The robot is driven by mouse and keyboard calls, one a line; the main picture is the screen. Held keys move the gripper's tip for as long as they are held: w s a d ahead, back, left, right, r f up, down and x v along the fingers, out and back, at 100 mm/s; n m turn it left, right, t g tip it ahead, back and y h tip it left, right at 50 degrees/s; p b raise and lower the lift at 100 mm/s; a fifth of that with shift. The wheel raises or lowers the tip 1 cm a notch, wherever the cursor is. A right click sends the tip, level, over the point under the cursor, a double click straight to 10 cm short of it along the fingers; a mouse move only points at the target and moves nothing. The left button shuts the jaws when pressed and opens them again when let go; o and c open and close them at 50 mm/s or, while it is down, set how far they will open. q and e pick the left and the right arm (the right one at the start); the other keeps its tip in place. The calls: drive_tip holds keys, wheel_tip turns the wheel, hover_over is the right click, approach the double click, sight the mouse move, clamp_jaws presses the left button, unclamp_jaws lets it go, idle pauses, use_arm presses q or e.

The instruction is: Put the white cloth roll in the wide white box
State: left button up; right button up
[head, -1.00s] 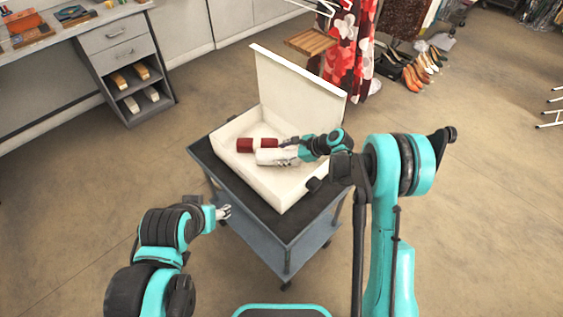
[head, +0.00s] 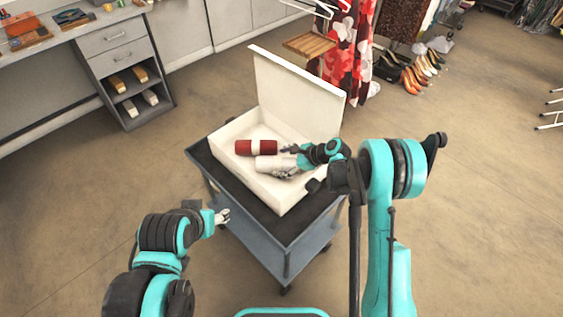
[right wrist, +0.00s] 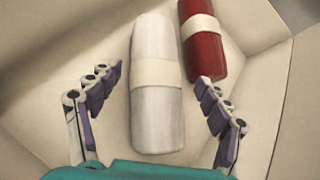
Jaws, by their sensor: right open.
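The white cloth roll (head: 275,163) lies inside the wide white box (head: 282,190), whose lid (head: 298,95) stands open at the back. In the right wrist view the white cloth roll (right wrist: 156,110) has a cream band and lies on the box floor between the spread fingers, apart from both. My right gripper (head: 287,162) is open over the box at the roll's right end; it also shows in the right wrist view (right wrist: 160,88). My left gripper (head: 224,215) is to the left of the cart, away from the box; its finger opening is too small to tell.
A red roll with a light band (head: 256,147) lies in the box just behind the white roll. The box stands on a dark-topped cart (head: 292,232). A workbench (head: 70,38) is at the left and a hanging red floral garment (head: 350,60) behind.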

drive_tip(key=p+v, duration=0.3)
drive_tip(key=v, duration=0.9)
drive_tip(key=s+d+r+n+t+h, duration=0.1)
drive_tip(key=s+d+r+n+h, duration=0.2)
drive_tip(key=s+r+n, duration=0.55)
drive_tip(key=s+d+r+n+h, duration=0.35)
drive_tip(key=s+r+n, duration=0.2)
drive_tip(key=s, duration=0.55)
drive_tip(key=s+d+n+t+h, duration=0.1)
drive_tip(key=s+d+n+h, duration=0.1)
drive_tip(key=s+n, duration=0.3)
drive_tip(key=shift+s+d+r+t+h, duration=0.35)
drive_tip(key=shift+s+d, duration=0.2)
drive_tip(key=shift+s, duration=1.15)
